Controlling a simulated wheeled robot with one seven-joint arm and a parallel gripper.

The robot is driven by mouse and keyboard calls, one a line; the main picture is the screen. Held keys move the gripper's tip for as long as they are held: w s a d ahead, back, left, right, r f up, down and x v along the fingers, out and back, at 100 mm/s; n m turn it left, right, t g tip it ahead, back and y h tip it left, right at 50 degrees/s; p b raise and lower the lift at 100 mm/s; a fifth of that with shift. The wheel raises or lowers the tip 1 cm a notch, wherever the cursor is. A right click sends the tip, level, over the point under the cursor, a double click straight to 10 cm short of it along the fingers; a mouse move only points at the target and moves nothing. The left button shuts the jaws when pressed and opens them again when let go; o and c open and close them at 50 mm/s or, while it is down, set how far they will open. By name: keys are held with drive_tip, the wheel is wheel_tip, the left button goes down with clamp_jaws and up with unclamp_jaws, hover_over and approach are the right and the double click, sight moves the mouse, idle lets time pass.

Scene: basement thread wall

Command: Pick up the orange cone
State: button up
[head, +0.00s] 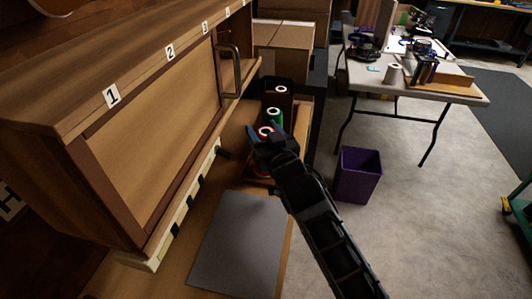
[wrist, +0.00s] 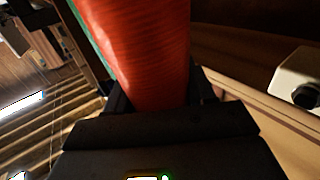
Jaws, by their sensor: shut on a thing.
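The orange cone, a red-orange thread spool with a pale top (head: 265,132), stands at the near end of a row of spools in the head view. My gripper (head: 268,138) reaches it from the front right and is shut around it. In the wrist view the cone's red-orange wound body (wrist: 150,55) fills the upper middle between the two dark fingers. The gripper and arm hide much of the cone in the head view, and I cannot tell whether its base touches the surface below.
A green spool (head: 274,117) and a dark brown spool (head: 279,97) stand just behind the cone. A wooden cabinet (head: 150,105) closes off the left. A grey mat (head: 238,245) lies in front. A purple bin (head: 358,175) and a folding table (head: 455,97) are to the right.

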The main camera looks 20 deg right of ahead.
drive_tip(key=shift+r, duration=0.1)
wheel_tip(320, 180, up, 28)
drive_tip(key=shift+p, duration=0.35)
idle(0.6)
wheel_tip(320, 180, up, 4)
drive_tip(key=p, duration=0.3)
drive_tip(key=shift+p, duration=0.4)
